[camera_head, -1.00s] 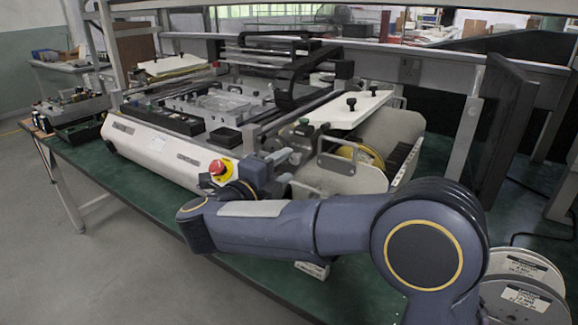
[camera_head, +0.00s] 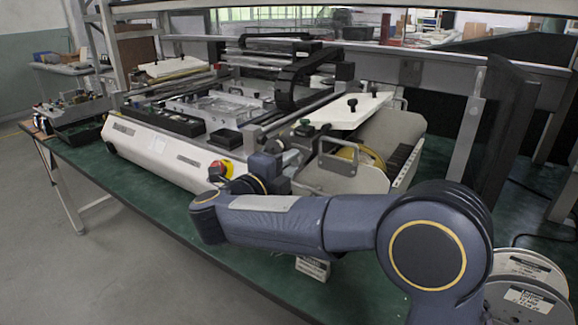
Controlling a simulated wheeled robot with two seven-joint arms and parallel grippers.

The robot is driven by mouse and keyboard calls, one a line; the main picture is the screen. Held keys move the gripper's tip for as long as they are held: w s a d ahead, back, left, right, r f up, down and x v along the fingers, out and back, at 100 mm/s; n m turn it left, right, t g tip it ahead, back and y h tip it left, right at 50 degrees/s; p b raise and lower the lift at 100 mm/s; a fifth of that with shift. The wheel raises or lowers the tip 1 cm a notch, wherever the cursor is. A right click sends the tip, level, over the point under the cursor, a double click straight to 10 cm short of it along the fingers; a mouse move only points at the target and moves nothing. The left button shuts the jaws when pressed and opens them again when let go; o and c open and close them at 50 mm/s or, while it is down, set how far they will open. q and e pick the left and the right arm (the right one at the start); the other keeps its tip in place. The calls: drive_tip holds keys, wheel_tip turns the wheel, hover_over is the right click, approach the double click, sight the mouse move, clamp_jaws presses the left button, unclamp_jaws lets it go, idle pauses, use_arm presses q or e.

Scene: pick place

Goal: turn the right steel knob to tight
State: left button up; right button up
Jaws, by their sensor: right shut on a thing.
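My right arm reaches in from the lower right, and its wrist bends up to the front right part of the white machine (camera_head: 165,148). My right gripper (camera_head: 291,159) is small and partly hidden behind its wrist, at the machine's end beside the metal handle plate. It is shut on the right steel knob, which is mostly hidden by the gripper, so its turn angle cannot be read. My left gripper is not in view.
A red and yellow stop button (camera_head: 221,169) sits close left of my wrist, partly covered. A white panel with black knobs (camera_head: 350,111) and a roller lie to the right. Cable reels (camera_head: 527,270) stand at lower right.

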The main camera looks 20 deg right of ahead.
drive_tip(key=m+b, duration=0.5)
drive_tip(key=b, duration=0.1)
drive_tip(key=shift+f+b, duration=0.15)
drive_tip(key=shift+b, duration=0.25)
drive_tip(key=o, duration=0.9)
drive_tip(key=shift+o, duration=0.2)
drive_tip(key=p+v, duration=0.1)
drive_tip(key=v, duration=0.7)
